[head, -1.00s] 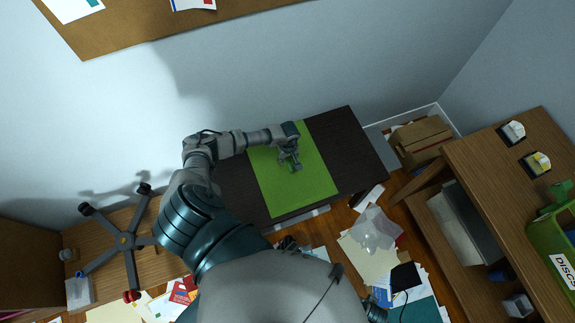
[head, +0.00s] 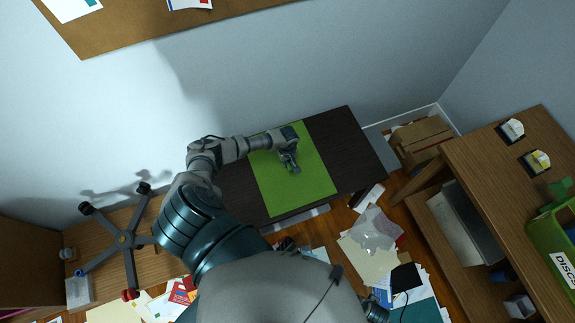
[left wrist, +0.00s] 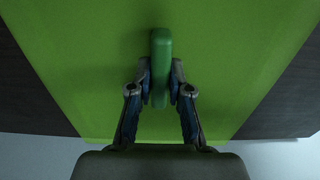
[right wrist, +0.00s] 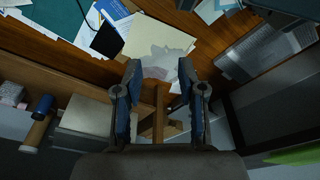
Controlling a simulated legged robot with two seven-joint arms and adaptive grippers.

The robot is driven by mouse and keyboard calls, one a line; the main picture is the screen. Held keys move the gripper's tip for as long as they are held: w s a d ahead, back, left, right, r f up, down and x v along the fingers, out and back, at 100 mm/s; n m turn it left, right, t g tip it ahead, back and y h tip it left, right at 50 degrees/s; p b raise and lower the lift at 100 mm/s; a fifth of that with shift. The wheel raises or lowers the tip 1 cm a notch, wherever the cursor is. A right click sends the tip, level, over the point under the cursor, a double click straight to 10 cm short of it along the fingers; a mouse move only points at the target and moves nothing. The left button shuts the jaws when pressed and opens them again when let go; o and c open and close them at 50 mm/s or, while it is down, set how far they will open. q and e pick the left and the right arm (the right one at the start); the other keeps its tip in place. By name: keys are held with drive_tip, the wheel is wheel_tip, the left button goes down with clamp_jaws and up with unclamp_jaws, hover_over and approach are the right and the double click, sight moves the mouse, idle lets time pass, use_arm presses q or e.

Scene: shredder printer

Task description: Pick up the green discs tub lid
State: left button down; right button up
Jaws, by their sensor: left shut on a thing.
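My left gripper (head: 290,163) is over the bright green mat on the dark table. In the left wrist view the left gripper (left wrist: 160,82) is shut on a narrow, rounded, darker green piece (left wrist: 160,50), which I take to be the green lid seen edge-on. I cannot tell whether it touches the mat. In the head view it is mostly hidden by the gripper. The green tub (head: 556,236) marked DISCS stands on the wooden desk at the right, cut by the frame edge. My right gripper (right wrist: 160,85) is open and empty, its fingers apart.
The green mat (head: 312,190) lies across the dark table (head: 352,150), which is otherwise clear. Papers and a clear bag (head: 374,230) litter the floor. A cardboard box (head: 420,140) stands by the wall. An upturned chair base (head: 125,241) is at the left.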

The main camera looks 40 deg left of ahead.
sight(288, 163)
use_arm(q)
drive_tip(key=shift+s+d+f, duration=0.1)
drive_tip(key=shift+s, duration=0.05)
use_arm(e)
drive_tip(key=shift+d, duration=0.15)
use_arm(q)
drive_tip(key=shift+a+r, duration=0.25)
drive_tip(key=shift+r, duration=0.15)
drive_tip(key=r, duration=0.2)
drive_tip(key=shift+d+r+p, duration=0.3)
drive_tip(key=shift+r+p, duration=0.1)
drive_tip(key=d, duration=0.4)
drive_tip(key=s+d+r, duration=0.1)
drive_tip(key=d, duration=0.4)
drive_tip(key=s+d, duration=0.1)
drive_tip(key=d, duration=0.3)
drive_tip(key=shift+s+d+r, duration=0.15)
drive_tip(key=shift+s+d, duration=0.05)
drive_tip(key=shift+d, duration=0.2)
drive_tip(key=shift+s+d, duration=0.1)
drive_tip(key=shift+d, duration=0.5)
use_arm(e)
drive_tip(key=shift+s+a+f, duration=0.15)
drive_tip(key=shift+s+f, duration=0.1)
drive_tip(key=shift+f, duration=0.35)
drive_tip(key=shift+s+a+f, duration=0.1)
drive_tip(key=shift+s+f, duration=0.15)
drive_tip(key=shift+f, duration=0.35)
